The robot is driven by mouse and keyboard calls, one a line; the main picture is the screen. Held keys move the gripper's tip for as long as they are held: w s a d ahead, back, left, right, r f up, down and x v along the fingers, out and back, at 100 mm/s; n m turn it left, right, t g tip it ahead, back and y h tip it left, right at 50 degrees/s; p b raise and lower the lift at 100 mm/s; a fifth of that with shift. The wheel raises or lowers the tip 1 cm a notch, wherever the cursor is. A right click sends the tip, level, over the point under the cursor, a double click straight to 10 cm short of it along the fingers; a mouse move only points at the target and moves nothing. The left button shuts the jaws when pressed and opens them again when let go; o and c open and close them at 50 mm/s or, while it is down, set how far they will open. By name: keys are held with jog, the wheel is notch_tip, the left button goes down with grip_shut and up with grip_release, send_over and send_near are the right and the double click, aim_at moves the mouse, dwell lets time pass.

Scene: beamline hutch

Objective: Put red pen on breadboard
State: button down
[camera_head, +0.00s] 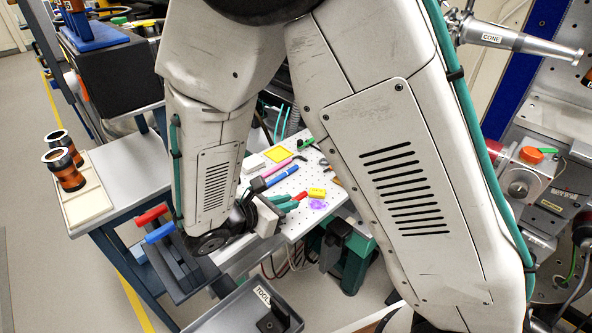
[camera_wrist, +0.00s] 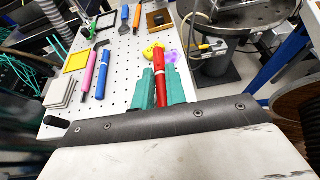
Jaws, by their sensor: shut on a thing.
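The red pen (camera_wrist: 160,78) is clamped lengthwise between the teal fingers of my gripper (camera_wrist: 160,72) in the wrist view. A bit of its red body also shows between the fingers in the head view (camera_head: 300,196). The breadboard (camera_wrist: 122,88) is a white board with a grid of holes; it also shows in the head view (camera_head: 329,178). My gripper and the pen are over its near part, close to its right edge in the wrist view. I cannot tell whether the pen touches the board.
On the board lie a blue pen (camera_wrist: 102,74), a pink pen (camera_wrist: 88,72), a yellow pad (camera_wrist: 76,62), a yellow item (camera_wrist: 153,52) and a purple item (camera_wrist: 171,55) by the red pen. A grey tray (camera_head: 243,308) is below. Bare board shows left of my gripper.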

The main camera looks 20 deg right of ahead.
send_over(292, 184)
jog(key=shift+s+a+f, duration=0.25)
jog(key=shift+s+f, duration=0.2)
jog(key=shift+f, duration=0.15)
jog(key=f, duration=0.1)
jog(key=w+f, duration=0.1)
jog(key=f, duration=0.1)
jog(key=shift+d+f, duration=0.2)
jog(key=shift+f, duration=0.1)
jog(key=shift+f, duration=0.25)
